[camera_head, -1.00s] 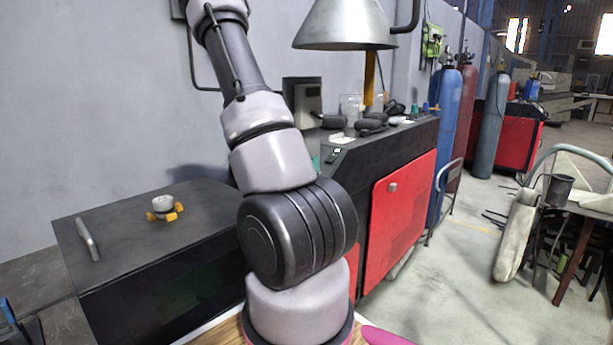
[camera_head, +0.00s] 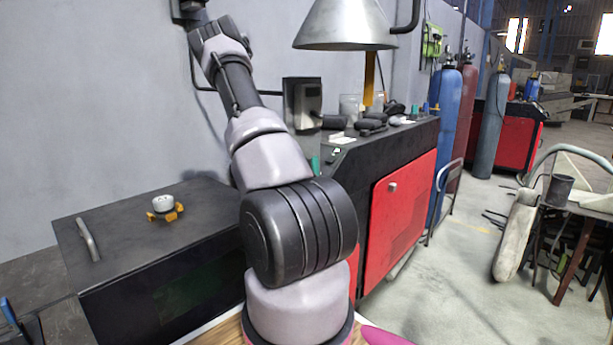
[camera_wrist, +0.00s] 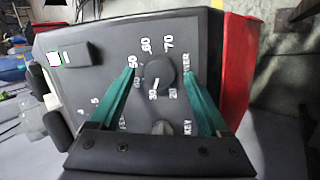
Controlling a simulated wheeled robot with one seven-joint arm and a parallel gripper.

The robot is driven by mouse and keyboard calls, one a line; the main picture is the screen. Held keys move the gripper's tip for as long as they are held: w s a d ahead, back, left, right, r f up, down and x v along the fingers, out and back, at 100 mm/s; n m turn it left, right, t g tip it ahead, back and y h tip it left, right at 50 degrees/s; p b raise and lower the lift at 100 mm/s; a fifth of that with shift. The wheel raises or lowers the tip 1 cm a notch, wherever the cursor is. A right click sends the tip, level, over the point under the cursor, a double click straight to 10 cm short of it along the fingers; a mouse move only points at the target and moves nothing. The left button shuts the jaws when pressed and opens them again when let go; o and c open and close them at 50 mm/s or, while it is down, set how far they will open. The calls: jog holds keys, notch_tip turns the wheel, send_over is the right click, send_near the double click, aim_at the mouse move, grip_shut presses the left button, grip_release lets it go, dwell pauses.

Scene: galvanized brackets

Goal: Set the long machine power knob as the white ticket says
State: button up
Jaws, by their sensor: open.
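In the wrist view, a round dark knob (camera_wrist: 158,73) sits on a black panel (camera_wrist: 110,50) with white numbers around it, 50, 60 and 70 among them. A small white mark on its lower edge appears to point near the 30. My gripper (camera_wrist: 159,75) is open, its teal fingers on either side of the knob; whether they touch it I cannot tell. The right finger partly covers lettering ending in "WER". In the head view, a white paper (camera_head: 342,140), possibly the ticket, lies on the red and black machine; its writing is unreadable. My arm hides most of the gripper there.
Another knob (camera_wrist: 160,127) near "KEY" is partly behind my gripper. A black block (camera_wrist: 66,55) with a white label sits on the panel. A lamp shade (camera_head: 345,25) hangs over the machine. A black cabinet (camera_head: 130,245) stands left; gas cylinders (camera_head: 445,130) stand right.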

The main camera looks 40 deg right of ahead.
jog(key=shift+d+f, duration=0.15)
grip_shut()
